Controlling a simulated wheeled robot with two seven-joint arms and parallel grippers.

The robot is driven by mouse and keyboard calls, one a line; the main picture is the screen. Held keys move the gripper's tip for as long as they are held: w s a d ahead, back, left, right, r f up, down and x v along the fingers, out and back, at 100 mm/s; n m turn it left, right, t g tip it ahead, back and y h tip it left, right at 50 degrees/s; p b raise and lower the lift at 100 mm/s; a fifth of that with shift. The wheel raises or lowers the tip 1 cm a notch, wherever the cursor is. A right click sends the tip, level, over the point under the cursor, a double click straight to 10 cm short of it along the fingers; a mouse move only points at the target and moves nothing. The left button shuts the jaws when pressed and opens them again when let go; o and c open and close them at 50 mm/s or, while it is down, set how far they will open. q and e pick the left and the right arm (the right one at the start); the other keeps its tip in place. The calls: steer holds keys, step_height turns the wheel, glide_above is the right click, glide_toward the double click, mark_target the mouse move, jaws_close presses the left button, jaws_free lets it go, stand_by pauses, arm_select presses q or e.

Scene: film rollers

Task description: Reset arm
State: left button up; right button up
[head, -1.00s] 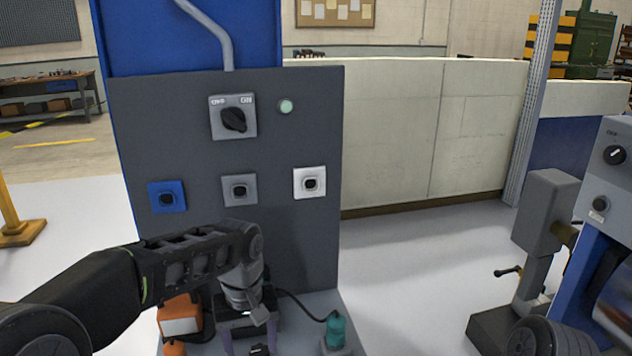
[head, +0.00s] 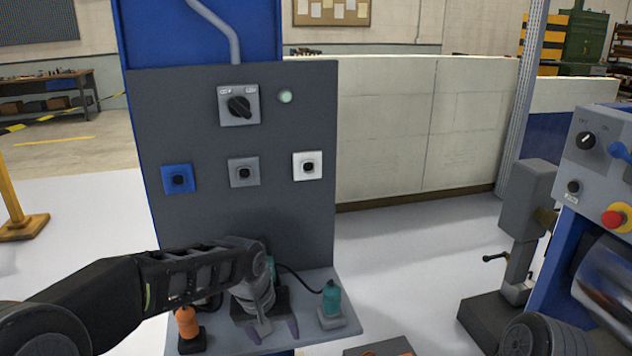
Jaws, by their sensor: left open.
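My left arm comes in from the left, and its dark wrist hangs over the shelf (head: 225,343) at the foot of the grey panel. My left gripper (head: 266,330) points down with its two purplish fingers apart. I see nothing held between them. Part of the shelf behind the wrist is hidden. My right gripper is out of view.
An orange-topped tool (head: 187,325) stands left of the gripper and a teal corded tool (head: 331,302) stands right of it. The upright panel (head: 220,220) carries a rotary switch (head: 239,105) and three sockets. A blue-grey machine (head: 600,170) stands at right. Pale floor lies between.

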arm_select(q)
steer(key=s+d+f+m+t+h+p, duration=0.15)
steer(key=s+f, duration=0.25)
steer(key=f, duration=0.6)
steer(key=s+d+f+g+h, duration=0.1)
steer(key=s+d+f, duration=0.25)
steer(key=f, duration=0.55)
steer(key=s+a+f, duration=0.1)
steer(key=s+f, duration=0.2)
steer(key=s, duration=0.4)
steer(key=s+a+f+n+g, duration=0.1)
steer(key=s+f, duration=0.3)
steer(key=s, duration=0.3)
steer(key=s+a+f+n+g+p, duration=0.1)
steer(key=s+f, duration=0.2)
steer(key=s, duration=0.3)
steer(key=shift+s+a+f, duration=0.15)
steer(key=shift+s+a, duration=0.25)
